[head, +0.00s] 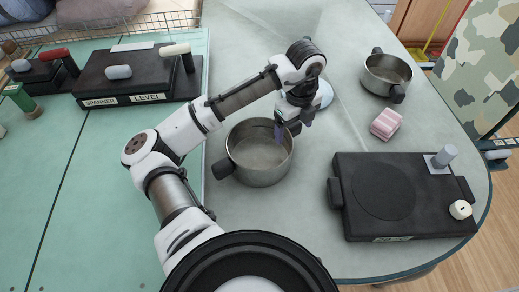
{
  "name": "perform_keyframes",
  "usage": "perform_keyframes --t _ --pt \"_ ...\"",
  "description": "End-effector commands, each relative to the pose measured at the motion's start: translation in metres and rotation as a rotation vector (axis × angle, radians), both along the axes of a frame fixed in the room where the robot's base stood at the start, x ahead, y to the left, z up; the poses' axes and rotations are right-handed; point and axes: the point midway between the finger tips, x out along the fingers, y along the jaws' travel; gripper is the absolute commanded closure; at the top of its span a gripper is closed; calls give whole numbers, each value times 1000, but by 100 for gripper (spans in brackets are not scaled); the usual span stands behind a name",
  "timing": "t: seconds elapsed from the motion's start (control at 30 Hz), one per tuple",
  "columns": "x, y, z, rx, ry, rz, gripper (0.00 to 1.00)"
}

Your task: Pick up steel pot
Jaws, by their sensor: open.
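A steel pot (258,166) with two dark handles stands upright on the grey table in the middle of the head view. A second, similar steel pot (386,74) stands further back on the right. My gripper (292,128) is open, fingers pointing down, at the far right rim of the nearer pot. It hides part of that rim and most of the handle there. Whether the fingers touch the pot or straddle the handle, I cannot tell. The near left handle of this pot is in clear view.
A black hot plate (378,222) with a knob sits at right, its round plate bare. A pink striped block (386,123) lies between it and the far pot. Black boxes with levers (133,80) stand on the green mat (75,170) at left. A wire basket (150,27) is behind.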

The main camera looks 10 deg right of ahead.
Motion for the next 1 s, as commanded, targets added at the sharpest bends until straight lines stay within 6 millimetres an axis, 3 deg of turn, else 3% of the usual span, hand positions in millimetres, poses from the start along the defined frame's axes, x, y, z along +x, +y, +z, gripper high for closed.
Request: perform_keyframes --t 0.13,0.37,0.8,0.93,1.0 --pt "-1 0 -14 0 0 -1 18" --pt "-1 0 -17 0 0 -1 18" --pt "0 0 -16 0 0 0 73" --pt "0 0 -16 0 -1 0 81" --pt "0 0 -16 0 -1 0 93"
